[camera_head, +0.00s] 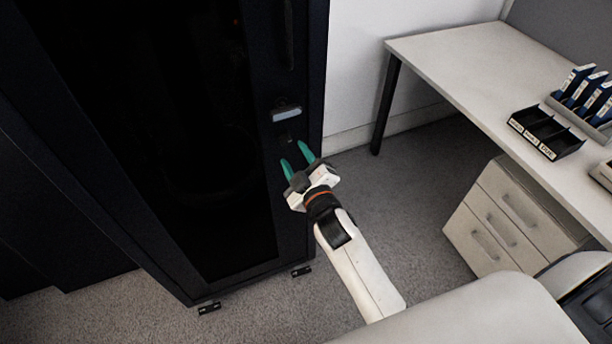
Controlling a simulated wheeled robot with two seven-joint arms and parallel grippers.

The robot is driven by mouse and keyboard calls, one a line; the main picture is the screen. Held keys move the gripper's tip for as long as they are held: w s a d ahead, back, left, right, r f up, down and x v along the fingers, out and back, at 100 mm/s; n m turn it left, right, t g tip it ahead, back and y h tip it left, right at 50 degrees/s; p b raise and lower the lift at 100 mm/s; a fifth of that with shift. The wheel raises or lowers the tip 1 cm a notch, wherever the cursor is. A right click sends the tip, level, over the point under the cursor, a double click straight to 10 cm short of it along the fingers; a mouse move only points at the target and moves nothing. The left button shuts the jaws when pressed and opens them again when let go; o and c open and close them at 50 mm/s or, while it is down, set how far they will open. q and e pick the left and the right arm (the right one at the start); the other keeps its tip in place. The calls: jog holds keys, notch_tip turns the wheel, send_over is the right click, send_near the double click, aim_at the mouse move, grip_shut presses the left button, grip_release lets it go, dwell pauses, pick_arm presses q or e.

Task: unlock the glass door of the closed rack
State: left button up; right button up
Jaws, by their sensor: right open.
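The closed rack stands at the left in the head view, a tall black cabinet with a dark glass door (165,130). A small lock or handle plate with a light grey strip (286,114) sits on the door's right frame. My right gripper (297,156) is open and empty, with green fingertips just below that plate and pointing up toward it. Whether the fingertips touch the door frame, I cannot tell. My left gripper is not in view.
A white desk (480,70) stands at the right, with a black tray (546,133) and blue binders (582,90) on it. A white drawer unit (510,222) is under it. Grey carpet (400,200) lies clear between rack and desk.

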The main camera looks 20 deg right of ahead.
jog(key=s, duration=0.6)
jog(key=shift+s+b, duration=0.35)
jog(key=shift+s, duration=0.05)
jog(key=shift+d+f, duration=0.1)
jog(key=s+f+m+g, duration=0.1)
jog(key=s+f+g, duration=0.2)
jog(key=f, duration=0.8)
jog(key=s+f+m+g, duration=0.1)
jog(key=s+f+g, duration=0.25)
jog(key=f, duration=0.75)
jog(key=s+f+m+g, duration=0.1)
jog(key=s+f+g, duration=0.15)
jog(key=f, duration=0.85)
jog(key=s+d+f+m+g, duration=0.1)
jog(key=s+d+f+g, duration=0.1)
jog(key=s+f, duration=0.4)
jog(key=s+d+f+m+g, duration=0.1)
jog(key=s+f, duration=0.6)
jog(key=s, duration=0.7)
jog(key=s+d+f+m+g, duration=0.1)
jog(key=s+d+f+g, duration=0.2)
jog(key=s, duration=0.7)
notch_tip(320, 180, down, 3)
jog(key=shift+f+m+g+h, duration=0.15)
jog(key=shift+m+g+h, duration=0.2)
jog(key=shift+g, duration=0.65)
jog(key=shift+o, duration=0.3)
